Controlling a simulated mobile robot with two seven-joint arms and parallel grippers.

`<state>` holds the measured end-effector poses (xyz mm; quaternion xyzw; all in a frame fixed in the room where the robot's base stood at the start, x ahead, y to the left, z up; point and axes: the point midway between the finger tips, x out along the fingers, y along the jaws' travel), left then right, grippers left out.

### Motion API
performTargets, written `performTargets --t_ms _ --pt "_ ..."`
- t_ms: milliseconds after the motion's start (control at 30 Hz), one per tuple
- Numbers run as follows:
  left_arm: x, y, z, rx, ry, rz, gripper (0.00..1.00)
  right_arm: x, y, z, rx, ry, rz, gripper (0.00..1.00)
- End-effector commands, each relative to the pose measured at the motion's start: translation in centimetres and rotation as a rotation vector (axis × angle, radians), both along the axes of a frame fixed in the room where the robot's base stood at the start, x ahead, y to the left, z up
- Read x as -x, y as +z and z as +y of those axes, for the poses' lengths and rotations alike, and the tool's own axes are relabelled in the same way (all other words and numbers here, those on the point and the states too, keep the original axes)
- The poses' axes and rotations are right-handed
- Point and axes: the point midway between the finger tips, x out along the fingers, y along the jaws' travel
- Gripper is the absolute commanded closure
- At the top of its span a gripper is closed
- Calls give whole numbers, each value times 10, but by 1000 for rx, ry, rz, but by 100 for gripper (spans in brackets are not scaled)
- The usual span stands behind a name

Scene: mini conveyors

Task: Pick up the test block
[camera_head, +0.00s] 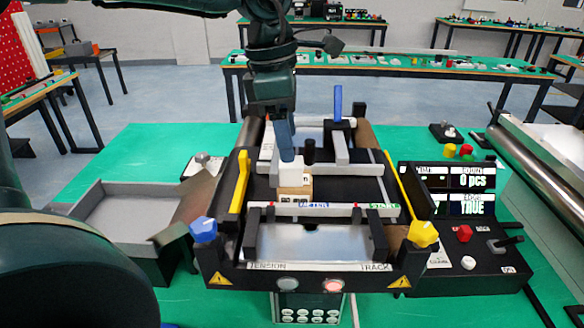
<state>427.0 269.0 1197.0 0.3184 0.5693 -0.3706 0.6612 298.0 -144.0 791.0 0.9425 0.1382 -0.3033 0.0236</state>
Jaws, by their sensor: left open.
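The test block appears to be the small block with a white upper part and a tan wooden lower part (294,187). It sits on the dark bed of the mini conveyor (345,195), left of the middle. My left gripper (287,158) points down from above, right over the block. Its blue-grey fingers overlap the block's top in the picture; I cannot tell if they touch it. The gripper is open, and the block rests on the conveyor. My right gripper is not in view.
A grey tray (95,190) stands left of the conveyor. A control box with displays (458,192) and a red button stands on the right. Blue (204,229) and yellow (422,233) knobs, yellow side bars and an upright blue handle (338,103) rise around the bed.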

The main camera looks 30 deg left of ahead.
Motion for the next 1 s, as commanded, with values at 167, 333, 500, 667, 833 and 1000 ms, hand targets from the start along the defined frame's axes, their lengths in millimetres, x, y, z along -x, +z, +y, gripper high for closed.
performTargets --t_ms 167,333,500,667,833,1000 --pt "0 -11 -1 1 -1 2 38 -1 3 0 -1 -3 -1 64" --pt "-2 -35 1 0 -1 6 38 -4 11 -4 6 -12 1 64" --pt "-4 -56 -2 1 0 3 38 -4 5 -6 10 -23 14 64" --pt "-5 -59 -3 1 0 -1 38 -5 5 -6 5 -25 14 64" --pt "-5 -58 -2 1 0 -1 43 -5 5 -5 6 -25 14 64" --pt "-5 -58 -2 1 0 -1 57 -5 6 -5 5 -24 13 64"
